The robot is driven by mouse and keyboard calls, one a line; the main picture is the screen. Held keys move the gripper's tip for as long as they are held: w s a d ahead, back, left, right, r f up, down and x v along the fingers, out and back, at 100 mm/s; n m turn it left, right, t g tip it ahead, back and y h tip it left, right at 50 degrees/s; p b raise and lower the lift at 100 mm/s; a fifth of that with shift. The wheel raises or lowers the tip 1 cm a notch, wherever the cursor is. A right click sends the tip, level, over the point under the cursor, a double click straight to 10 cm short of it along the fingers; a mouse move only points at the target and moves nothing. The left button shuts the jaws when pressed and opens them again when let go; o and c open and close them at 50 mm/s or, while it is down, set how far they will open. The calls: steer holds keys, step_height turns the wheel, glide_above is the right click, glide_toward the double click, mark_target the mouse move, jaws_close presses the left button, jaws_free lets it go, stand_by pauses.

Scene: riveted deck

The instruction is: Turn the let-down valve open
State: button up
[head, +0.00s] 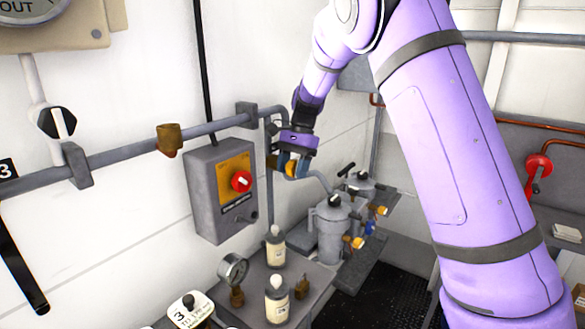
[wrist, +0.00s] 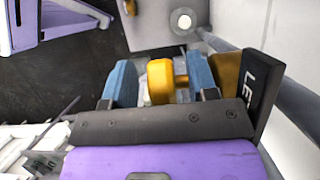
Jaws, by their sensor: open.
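The let-down valve shows in the wrist view as a yellow handle (wrist: 160,82), with a brass-coloured body (wrist: 227,75) and a black plate (wrist: 258,98) lettered "LE" to its right. My gripper (wrist: 159,72) is open, with one blue finger on each side of the handle. A gap shows on the left side; at the right finger I cannot tell contact from a narrow gap. In the head view my gripper (head: 293,163) is at the wall pipe, right of the grey switch box, and mostly hides the valve.
A grey box (head: 215,205) with a red knob (head: 241,181) hangs left of my gripper. Below stand grey pots (head: 332,235), two bottles (head: 276,247) (head: 277,300) and a gauge (head: 233,269). A horizontal pipe (head: 120,155) runs along the wall. A red-handled valve (head: 538,165) is far right.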

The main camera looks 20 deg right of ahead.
steer(key=shift+c, duration=0.2)
steer(key=c, duration=0.9)
steer(key=shift+s+a+t+h, duration=0.1)
steer(key=shift+t+h, duration=0.3)
steer(key=shift+h, duration=0.1)
steer(key=shift+f+t+h, duration=0.1)
steer(key=shift+t+h, duration=0.5)
steer(key=shift+h, duration=0.2)
steer(key=o, duration=0.9)
steer(key=shift+o, duration=0.2)
